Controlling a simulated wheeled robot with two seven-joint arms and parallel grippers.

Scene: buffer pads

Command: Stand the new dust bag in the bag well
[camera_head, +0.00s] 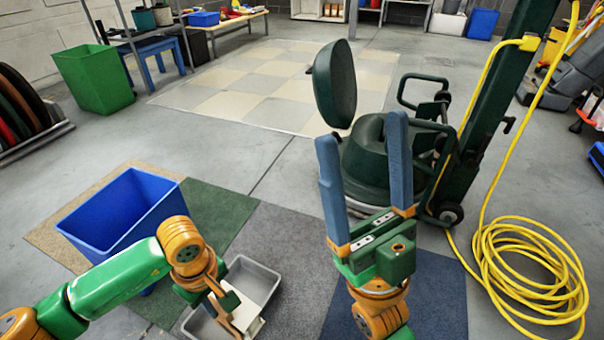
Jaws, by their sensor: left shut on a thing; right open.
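My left gripper (236,312) points down at the grey tray (268,276) at the bottom of the view. It is shut on a pale, flat thing, seemingly the dust bag (251,322); the gripper covers much of it. I cannot tell whether the bag touches the tray. The dark green floor machine (366,160) stands at centre right with its round lid (335,84) raised. The bag well is not clearly visible. My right gripper (361,135) is open and empty, its blue fingers upright and wide apart, overlapping the machine in the picture.
A blue bin (115,221) stands left of the tray on carpet squares. A yellow hose (530,275) lies coiled at right and runs up the machine's dark green column (505,90). A green bin (95,80) stands at far left. Checkered floor tiles (262,88) beyond are clear.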

